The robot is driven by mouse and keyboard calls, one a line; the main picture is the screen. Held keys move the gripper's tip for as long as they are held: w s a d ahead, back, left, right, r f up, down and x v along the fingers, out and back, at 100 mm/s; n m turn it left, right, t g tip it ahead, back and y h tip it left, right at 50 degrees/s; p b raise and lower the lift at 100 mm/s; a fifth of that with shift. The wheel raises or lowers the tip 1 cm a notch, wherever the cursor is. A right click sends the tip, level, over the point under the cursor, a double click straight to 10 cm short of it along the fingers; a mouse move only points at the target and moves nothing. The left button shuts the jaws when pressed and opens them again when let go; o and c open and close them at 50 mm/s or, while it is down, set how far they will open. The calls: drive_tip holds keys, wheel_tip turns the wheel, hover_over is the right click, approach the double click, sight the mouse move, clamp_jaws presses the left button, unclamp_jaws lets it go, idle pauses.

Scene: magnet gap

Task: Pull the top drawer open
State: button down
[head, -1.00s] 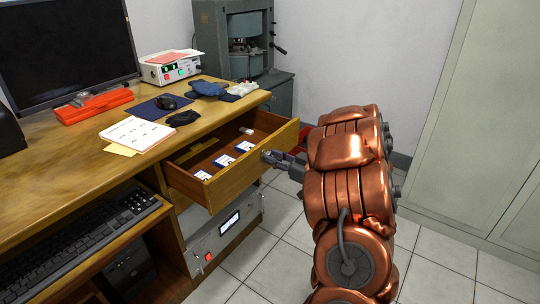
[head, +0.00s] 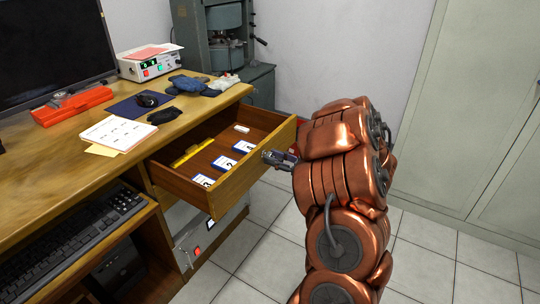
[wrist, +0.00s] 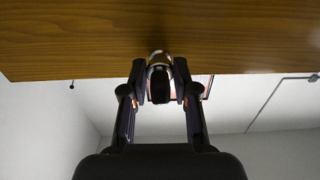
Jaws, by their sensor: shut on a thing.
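The top drawer (head: 232,190) of the wooden desk stands well open. Inside it lie several white cards with blue edges and numbers (head: 224,163), a yellow tool (head: 192,153) and a small white block (head: 241,129). My gripper (head: 270,156) is at the outer face of the drawer front. In the wrist view the wooden drawer front (wrist: 80,45) fills the top, and the fingers are closed around a round metal knob (wrist: 160,60). The knob is hidden behind the fingers in the head view.
The desk top (head: 60,150) holds a monitor, a red case (head: 70,105), papers (head: 118,132), a mouse and dark cloths. A grey instrument (head: 195,245) sits below the drawer. A grey cabinet (head: 460,120) stands at the right. Tiled floor is clear in front of it.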

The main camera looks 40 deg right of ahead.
drive_tip(key=shift+s, duration=0.3)
drive_tip(key=shift+d, duration=0.1)
drive_tip(key=shift+p+v, duration=0.5)
drive_tip(key=shift+v, duration=2.25)
drive_tip(key=c, duration=0.8)
unclamp_jaws()
drive_tip(key=p+v, duration=0.2)
drive_tip(key=v, duration=0.6)
